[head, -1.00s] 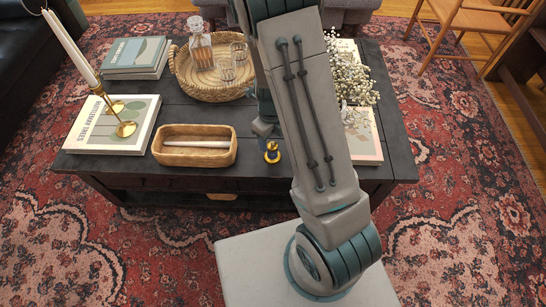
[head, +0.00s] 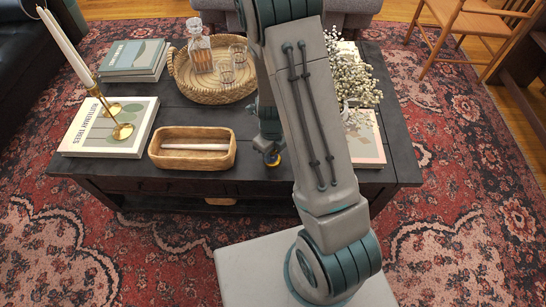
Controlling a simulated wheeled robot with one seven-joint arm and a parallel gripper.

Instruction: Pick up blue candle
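The blue candle is the small blue-and-gold object near the front edge of the dark coffee table. Only its gold part (head: 272,158) shows clearly now; the blue part is hidden behind or between my fingers. My gripper (head: 268,149) points down over it, right of the wooden bowl. The fingers are small and dark here, so I cannot tell whether they are open around the candle or shut on it. My arm hides part of the table behind.
The wooden bowl (head: 165,159) holds a pale candle. A book (head: 85,140) bears brass holders (head: 121,131) with tall white candles (head: 67,47). A woven tray (head: 190,88) with decanter and glasses stands behind. White flowers (head: 357,85) and another book (head: 371,150) are on the right.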

